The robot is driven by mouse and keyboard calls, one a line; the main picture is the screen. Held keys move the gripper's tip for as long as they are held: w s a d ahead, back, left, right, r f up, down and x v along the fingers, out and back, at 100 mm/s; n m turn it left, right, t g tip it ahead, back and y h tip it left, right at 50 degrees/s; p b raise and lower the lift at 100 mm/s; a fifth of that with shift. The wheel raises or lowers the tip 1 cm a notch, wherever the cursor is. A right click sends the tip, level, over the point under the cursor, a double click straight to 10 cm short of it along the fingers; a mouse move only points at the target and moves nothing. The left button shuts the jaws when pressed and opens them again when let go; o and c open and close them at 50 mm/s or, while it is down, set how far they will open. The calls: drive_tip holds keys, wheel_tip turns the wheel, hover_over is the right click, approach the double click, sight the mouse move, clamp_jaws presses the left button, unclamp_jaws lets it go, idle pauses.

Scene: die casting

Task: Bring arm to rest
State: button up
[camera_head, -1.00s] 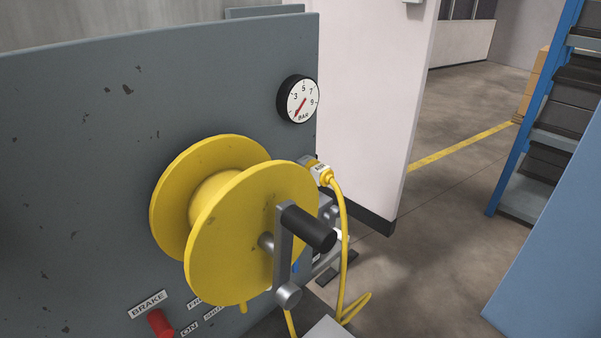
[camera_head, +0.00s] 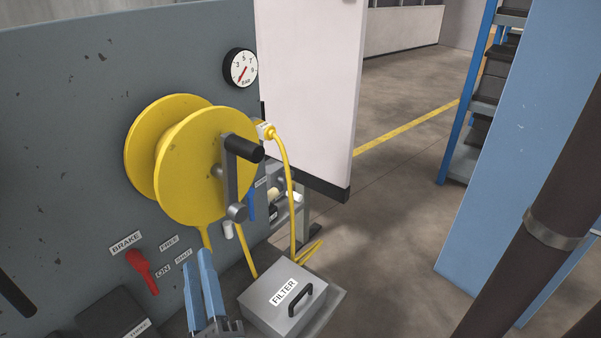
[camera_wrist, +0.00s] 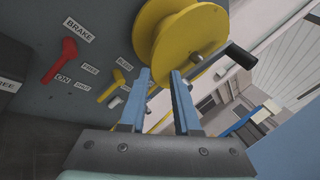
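My gripper (camera_head: 197,260) stands at the bottom of the head view, in front of the grey panel (camera_head: 60,130) and left of the filter box (camera_head: 262,297). Its two blue fingers point up. In the wrist view my gripper (camera_wrist: 161,76) shows a gap between the fingers with nothing held. The yellow reel (camera_head: 205,165) with its black-handled crank (camera_head: 240,150) is above the gripper; the reel also shows past the fingertips in the wrist view (camera_wrist: 188,45). I cannot see the fingers touching anything.
A red brake lever (camera_head: 142,270) is on the panel left of the gripper. A yellow hose (camera_head: 287,180) hangs right of the reel. A pressure gauge (camera_head: 240,68) sits above. Open floor (camera_head: 390,190) lies to the right, before a blue shelf rack (camera_head: 470,100).

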drive_tip(key=w+d+r+n+t, duration=0.1)
drive_tip(key=d+r+n+t, duration=0.1)
drive_tip(key=r+n, duration=0.7)
drive_tip(key=d+r+n+t, duration=0.2)
drive_tip(key=d+r+n, duration=0.15)
drive_tip(key=r, duration=0.95)
drive_tip(key=s+d+r+n+t+h, duration=0.2)
drive_tip(key=s+d+r+n+h, duration=0.1)
drive_tip(key=r, duration=0.5)
drive_tip(key=s+d+r+n+t+h, duration=0.2)
drive_tip(key=s+d+r+n+h, duration=0.2)
drive_tip(key=r+n, duration=0.3)
wheel_tip(320, 180, up, 2)
drive_tip(key=shift+s+d+r, duration=0.1)
drive_tip(key=shift+s+d, duration=0.4)
drive_tip(key=shift+d, duration=0.25)
